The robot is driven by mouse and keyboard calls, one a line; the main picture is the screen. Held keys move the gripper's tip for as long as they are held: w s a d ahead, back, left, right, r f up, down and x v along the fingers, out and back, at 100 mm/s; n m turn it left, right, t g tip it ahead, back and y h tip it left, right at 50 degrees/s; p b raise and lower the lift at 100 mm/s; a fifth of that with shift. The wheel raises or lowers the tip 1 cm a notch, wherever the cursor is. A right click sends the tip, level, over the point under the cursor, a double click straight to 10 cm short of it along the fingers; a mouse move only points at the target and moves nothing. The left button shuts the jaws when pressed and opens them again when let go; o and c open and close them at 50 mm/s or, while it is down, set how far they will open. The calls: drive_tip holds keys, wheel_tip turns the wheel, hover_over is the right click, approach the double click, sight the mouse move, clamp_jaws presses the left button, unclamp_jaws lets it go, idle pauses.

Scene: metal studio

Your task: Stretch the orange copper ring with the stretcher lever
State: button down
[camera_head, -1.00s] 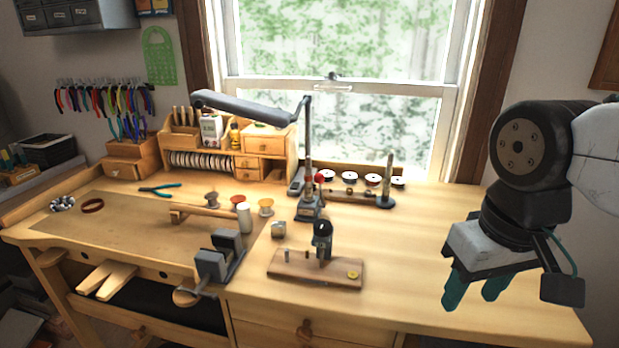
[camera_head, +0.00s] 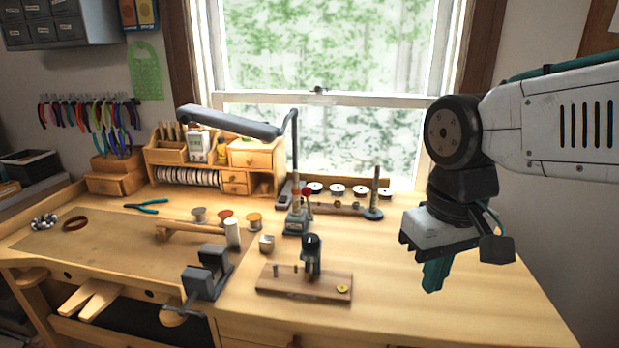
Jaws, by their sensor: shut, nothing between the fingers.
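A small upright bench tool (camera_head: 297,222) with a grey base and a red-knobbed lever (camera_head: 306,194) stands at the middle back of the bench; it looks like the stretcher. A reddish-brown ring (camera_head: 75,223) lies on the bench mat at the far left. I cannot tell for sure whether it is the orange copper ring; no other clear orange ring shows. My gripper (camera_head: 434,277) has teal fingers pointing down. It is shut and empty above the bench's right side, well right of the tool and touching nothing.
A wooden board with posts (camera_head: 304,283) and a grey vise (camera_head: 207,272) sit toward the front middle. A bench lamp (camera_head: 228,123) arches over the back. The right side of the bench is clear.

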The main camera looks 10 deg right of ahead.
drive_tip(key=w+a+r+m+t, duration=0.1)
drive_tip(key=w+a+r+m, duration=0.3)
drive_tip(key=w, duration=0.7)
drive_tip(key=w+a+r+t, duration=0.15)
drive_tip(key=w+r, duration=0.35)
drive_tip(key=w, duration=0.6)
drive_tip(key=w+a+r+m+t, duration=0.1)
drive_tip(key=w+a+r+m, duration=0.3)
drive_tip(key=w, duration=0.7)
wheel_tip(320, 180, down, 11)
drive_tip(key=shift+s+a+n+h, duration=0.25)
drive_tip(key=shift+a+n+h, duration=0.05)
drive_tip(key=shift+a+n, duration=0.1)
drive_tip(key=shift+d+g, duration=0.15)
drive_tip(key=shift+g, duration=0.1)
